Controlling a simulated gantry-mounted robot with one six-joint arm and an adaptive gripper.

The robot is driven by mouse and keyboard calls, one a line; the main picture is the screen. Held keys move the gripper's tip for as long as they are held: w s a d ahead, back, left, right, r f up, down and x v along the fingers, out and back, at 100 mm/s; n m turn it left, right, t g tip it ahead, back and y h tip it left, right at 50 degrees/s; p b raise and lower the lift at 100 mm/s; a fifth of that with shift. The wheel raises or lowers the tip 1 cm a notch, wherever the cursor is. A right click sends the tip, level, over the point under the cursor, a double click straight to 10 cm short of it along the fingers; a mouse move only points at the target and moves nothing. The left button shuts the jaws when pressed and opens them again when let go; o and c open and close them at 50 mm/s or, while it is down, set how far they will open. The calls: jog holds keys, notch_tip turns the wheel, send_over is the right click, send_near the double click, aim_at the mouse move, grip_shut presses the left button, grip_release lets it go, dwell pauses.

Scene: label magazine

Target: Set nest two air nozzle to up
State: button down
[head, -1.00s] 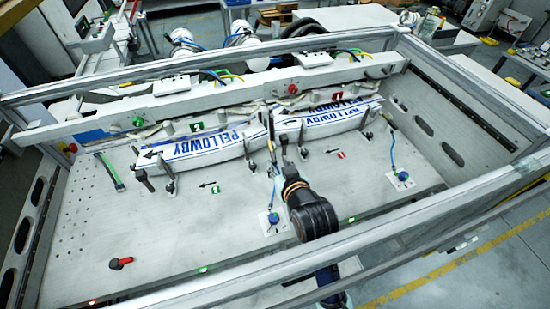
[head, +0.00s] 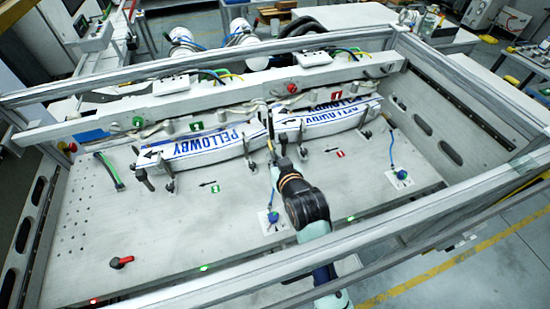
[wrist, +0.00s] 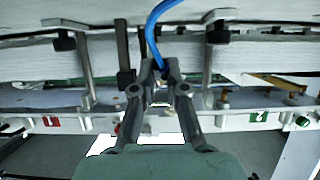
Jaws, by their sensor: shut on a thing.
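Two long white nests carry blue-printed PELLOWBY labels, the left nest (head: 205,147) and the right nest (head: 335,120). My gripper (head: 269,142) is at the gap between them; in the wrist view my gripper (wrist: 160,75) is shut around the end of a blue hose (wrist: 153,30). The air nozzle at that end is mostly hidden by the fingers. In the head view the same hose runs down to a white floor plate (head: 283,217). The other air nozzle (head: 389,120), dark with a blue hose, stands tilted at the right nest's right end.
Several dark-topped clamp posts (head: 168,178) stand along the nests' front. A rail (head: 200,92) runs behind, and frame beams enclose the fixture. A red-handled valve (head: 121,262) sits at the front left. The bare plate (head: 120,220) is clear at left front.

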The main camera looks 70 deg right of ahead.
jog(key=shift+r+y+p, duration=0.3)
jog(key=shift+r+p, duration=0.1)
jog(key=shift+p, duration=0.65)
jog(key=shift+f+g, duration=0.3)
jog(key=c, duration=1.2)
grip_release()
jog(key=v, duration=0.7)
jog(key=shift+s+a, duration=0.2)
jog(key=shift+r, duration=0.1)
